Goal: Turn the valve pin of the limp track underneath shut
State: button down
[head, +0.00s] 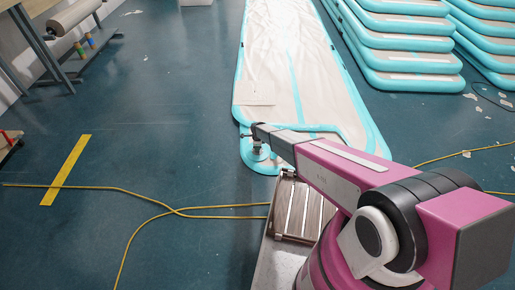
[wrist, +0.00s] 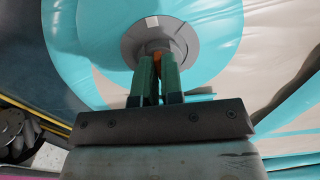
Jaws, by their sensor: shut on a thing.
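The limp track (head: 265,50) lies flat and wrinkled on the floor, beige with turquoise edges. Its near end is a turquoise patch that carries a round grey valve (wrist: 181,40), also seen large in the wrist view. A small orange valve pin (wrist: 155,53) stands at the valve's middle, mostly hidden by the fingers. My gripper (wrist: 157,65) has its two green fingers shut on the pin, over the valve. In the head view my gripper (head: 257,149) is small at the track's near end, so the pin cannot be made out there.
Stacks of inflated turquoise-edged tracks (head: 400,50) stand at the back right. A yellow cable (head: 140,192) crosses the floor. A slatted wooden piece (head: 300,208) lies beside my arm. A bench with a roll (head: 72,17) stands at the far left. The left floor is mostly clear.

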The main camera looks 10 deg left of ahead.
jog(key=c, duration=1.3)
grip_release()
jog(key=shift+o, duration=0.2)
notch_tip(320, 180, up, 11)
